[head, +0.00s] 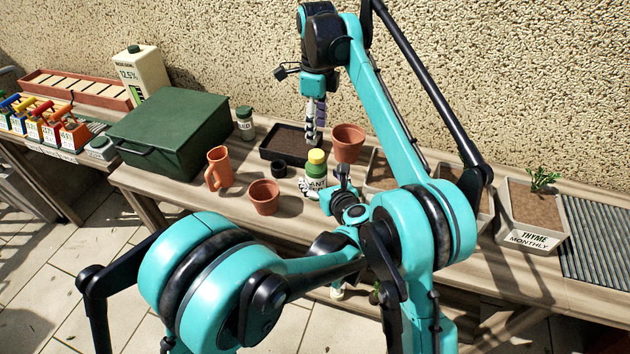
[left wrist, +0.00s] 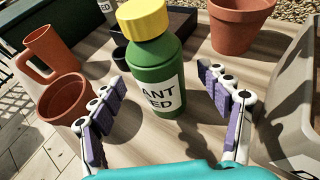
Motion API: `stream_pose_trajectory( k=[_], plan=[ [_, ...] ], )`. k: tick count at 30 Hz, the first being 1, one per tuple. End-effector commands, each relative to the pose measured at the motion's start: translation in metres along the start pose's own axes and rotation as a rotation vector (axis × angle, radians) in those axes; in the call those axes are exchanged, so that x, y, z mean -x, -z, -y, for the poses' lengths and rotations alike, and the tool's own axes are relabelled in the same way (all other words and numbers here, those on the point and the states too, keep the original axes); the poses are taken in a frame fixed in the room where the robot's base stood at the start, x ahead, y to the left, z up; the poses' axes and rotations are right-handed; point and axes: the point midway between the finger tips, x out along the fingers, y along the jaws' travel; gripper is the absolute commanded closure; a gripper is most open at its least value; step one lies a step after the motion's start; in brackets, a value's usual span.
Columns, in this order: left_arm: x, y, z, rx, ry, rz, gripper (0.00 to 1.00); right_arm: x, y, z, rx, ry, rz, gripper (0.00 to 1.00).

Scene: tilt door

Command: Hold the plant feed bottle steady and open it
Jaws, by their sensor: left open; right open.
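The plant feed bottle (head: 316,170) is green with a yellow cap and a white label, and stands upright on the wooden bench. The left wrist view shows the bottle (left wrist: 155,75) larger, its cap (left wrist: 144,18) still on. My left gripper (head: 326,186) is open and low over the bench; in its wrist view the purple-padded fingers (left wrist: 160,84) spread to either side of the bottle, which stands between and just beyond the tips. I see no contact. My right gripper (head: 313,138) is open and empty, pointing down behind the bottle near the black tray.
A terracotta pot (head: 347,140) stands right of the bottle, another (head: 264,197) and an orange jug (head: 218,168) left. A small black cup (head: 279,167) and a soil-filled black tray (head: 270,156) are behind-left. A green box (head: 172,132) stands far left; planters (head: 535,236) line the right.

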Motion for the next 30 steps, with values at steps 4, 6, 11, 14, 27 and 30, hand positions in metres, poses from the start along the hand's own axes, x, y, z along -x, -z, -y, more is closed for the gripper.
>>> stream_pose_trajectory(
  k=[4,6,11,14,27,30],
  plan=[
    [-0.021,0.0,-0.001,-0.001,-0.001,0.001,0.24,0.0,0.0,0.0,0.0,0.0,0.0,0.47],
    [-0.027,0.0,-0.001,-0.001,-0.002,0.001,0.24,0.0,0.0,0.0,0.0,0.0,0.0,0.47],
    [-0.033,-0.001,-0.001,-0.002,0.0,0.002,0.24,0.0,0.0,0.0,0.0,0.0,0.0,0.47],
    [-0.033,-0.001,-0.001,-0.002,0.001,0.002,0.24,0.0,0.0,0.0,0.0,0.0,0.0,0.47],
    [-0.033,-0.001,-0.001,-0.002,0.0,0.002,1.0,0.0,0.0,0.0,0.0,0.0,0.0,0.47],
    [-0.033,-0.001,-0.001,-0.002,0.0,0.002,1.0,0.0,0.0,0.0,-0.039,0.0,0.0,0.47]
  ],
)
